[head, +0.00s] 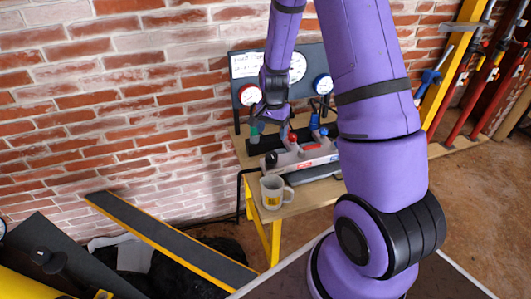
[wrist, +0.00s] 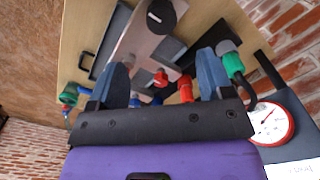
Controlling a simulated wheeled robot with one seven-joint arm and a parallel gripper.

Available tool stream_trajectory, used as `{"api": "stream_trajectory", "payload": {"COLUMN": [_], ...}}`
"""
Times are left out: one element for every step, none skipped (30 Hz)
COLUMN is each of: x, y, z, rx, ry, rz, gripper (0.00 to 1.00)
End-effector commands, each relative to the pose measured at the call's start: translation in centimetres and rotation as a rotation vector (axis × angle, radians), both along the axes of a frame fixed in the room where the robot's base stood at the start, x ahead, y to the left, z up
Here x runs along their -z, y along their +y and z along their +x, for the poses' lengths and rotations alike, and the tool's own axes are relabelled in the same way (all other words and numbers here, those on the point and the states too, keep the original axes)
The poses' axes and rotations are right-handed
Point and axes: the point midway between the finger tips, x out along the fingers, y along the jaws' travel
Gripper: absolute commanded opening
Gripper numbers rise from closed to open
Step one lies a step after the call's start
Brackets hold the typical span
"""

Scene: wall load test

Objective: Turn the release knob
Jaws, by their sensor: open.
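A hand-pump unit (head: 308,153) lies on a wooden bench, with a black knob (head: 270,160) at its near left end and a red knob (head: 292,137) on top. I cannot tell from the pictures which one is the release knob. In the wrist view the black knob (wrist: 160,15) is at the top, beyond the fingertips, and the red knob (wrist: 160,78) shows between the fingers. My gripper (head: 270,121) points down above the back left of the unit. In the wrist view my gripper (wrist: 164,60) has its fingers wide apart with nothing held between them.
A gauge panel (head: 240,112) with several dials stands behind the bench (head: 298,204). Green fittings (wrist: 232,63) and hoses are close to the fingers. A brick wall (head: 120,100) is behind.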

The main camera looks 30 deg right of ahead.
Motion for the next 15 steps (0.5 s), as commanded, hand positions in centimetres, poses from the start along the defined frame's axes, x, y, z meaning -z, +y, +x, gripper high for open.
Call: {"api": "stream_trajectory", "payload": {"x": [0.6, 0.8, 1.0, 1.2, 1.3, 1.6, 1.9, 2.2, 2.6, 3.1, 3.5, 4.2, 4.7, 5.2, 5.9], "y": [-0.2, -0.2, -0.3, -0.3, -0.3, -0.3, -0.3, -0.3, -0.3, -0.3, -0.3, -0.3, -0.3, -0.3, -0.3], "z": [0.0, 0.0, 0.1, 0.1, 0.1, 0.1, 0.1, 0.1, 0.0, 0.0, 0.0, 0.0, 0.0, 0.0, 0.0], "rx": [0.009, 0.013, 0.017, 0.019, 0.02, 0.021, 0.021, 0.02, 0.02, 0.02, 0.02, 0.019, 0.019, 0.02, 0.02], "ry": [0.006, 0.008, 0.009, 0.009, 0.01, 0.01, 0.01, 0.011, 0.012, 0.012, 0.012, 0.013, 0.012, 0.012, 0.013], "rz": [0.0, 0.0, 0.0, 0.0, -0.001, -0.001, -0.001, -0.001, 0.0, 0.0, 0.0, 0.001, 0.001, 0.0, 0.001], "gripper": [0.74, 0.74, 0.74, 0.74, 0.74, 0.74, 0.74, 0.74, 0.74, 0.74, 0.74, 0.74, 0.74, 0.74, 0.74]}}
